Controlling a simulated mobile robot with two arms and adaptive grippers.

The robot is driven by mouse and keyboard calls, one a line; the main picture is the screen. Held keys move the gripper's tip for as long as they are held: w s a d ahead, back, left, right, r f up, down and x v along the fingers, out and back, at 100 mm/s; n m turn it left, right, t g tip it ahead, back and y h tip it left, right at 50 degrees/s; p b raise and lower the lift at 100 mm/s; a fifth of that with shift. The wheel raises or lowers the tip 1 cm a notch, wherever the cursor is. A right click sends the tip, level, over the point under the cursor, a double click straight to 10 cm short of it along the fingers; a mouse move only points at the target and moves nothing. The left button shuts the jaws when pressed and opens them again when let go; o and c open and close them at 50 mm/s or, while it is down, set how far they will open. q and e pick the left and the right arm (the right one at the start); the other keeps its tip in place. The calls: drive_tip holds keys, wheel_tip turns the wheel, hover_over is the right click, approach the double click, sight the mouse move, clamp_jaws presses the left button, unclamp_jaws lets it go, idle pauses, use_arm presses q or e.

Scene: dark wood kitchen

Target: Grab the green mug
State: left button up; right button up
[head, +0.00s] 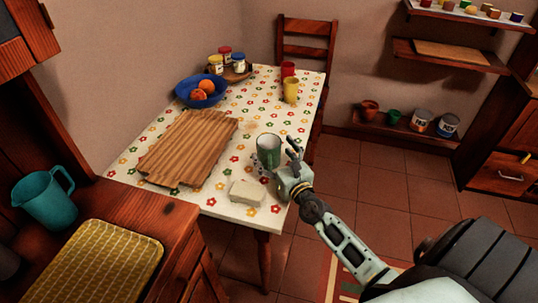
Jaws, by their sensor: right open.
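Part of the mug's lower right side is hidden by the gripper. My left gripper does not show.
A pale block (246,193) lies just in front of the mug. A wooden board (190,146) lies to the left. Yellow mug (291,91), red mug (288,69) and blue fruit bowl (200,95) stand farther back. A chair (306,45) stands behind the table.

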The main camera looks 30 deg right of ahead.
drive_tip(key=w, duration=0.2)
drive_tip(key=shift+w+d, duration=0.15)
drive_tip(key=shift+w, duration=0.15)
drive_tip(key=shift+s, duration=0.1)
drive_tip(key=shift+c, duration=0.6)
drive_tip(key=c, duration=1.3)
drive_tip(key=shift+c, duration=0.6)
drive_tip(key=shift+r, duration=0.15)
